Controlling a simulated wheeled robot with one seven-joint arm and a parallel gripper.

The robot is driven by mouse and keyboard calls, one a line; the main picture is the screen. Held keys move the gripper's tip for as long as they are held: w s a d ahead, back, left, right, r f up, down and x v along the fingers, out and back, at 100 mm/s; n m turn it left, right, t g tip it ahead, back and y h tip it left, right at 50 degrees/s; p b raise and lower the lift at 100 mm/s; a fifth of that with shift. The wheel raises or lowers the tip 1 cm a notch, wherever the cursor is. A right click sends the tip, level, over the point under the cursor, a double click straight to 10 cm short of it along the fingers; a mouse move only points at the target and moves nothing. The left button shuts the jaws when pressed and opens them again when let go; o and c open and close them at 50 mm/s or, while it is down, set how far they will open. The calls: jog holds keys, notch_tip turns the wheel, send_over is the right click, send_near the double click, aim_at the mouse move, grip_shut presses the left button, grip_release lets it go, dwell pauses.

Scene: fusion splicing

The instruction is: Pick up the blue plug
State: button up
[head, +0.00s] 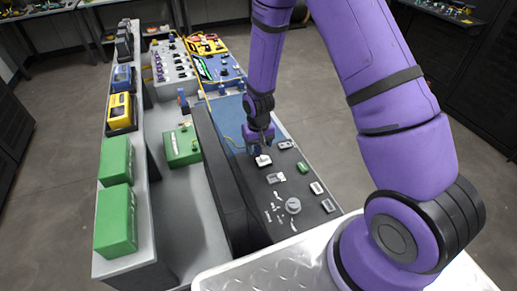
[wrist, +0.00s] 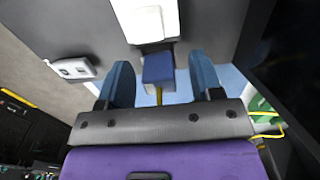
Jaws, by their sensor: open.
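The blue plug (wrist: 158,72) is a small block in the wrist view, with a yellow cable at its lower end. Its upper end meets a white block (wrist: 150,22); I cannot tell whether it is plugged into it. My gripper (wrist: 161,70) is open, with one blue finger on each side of the plug and a visible gap on both sides. In the head view my gripper (head: 257,146) is low over the dark bench top, just behind the white block (head: 263,160). The plug is too small and covered to make out there.
A grey two-hole part (wrist: 74,68) lies left of the fingers in the wrist view. Several small parts and a round grey piece (head: 293,205) lie on the dark bench surface (head: 250,188). A tall dark panel (head: 222,165) stands along the left.

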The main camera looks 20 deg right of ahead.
jog(key=shift+f, duration=0.15)
jog(key=c, duration=1)
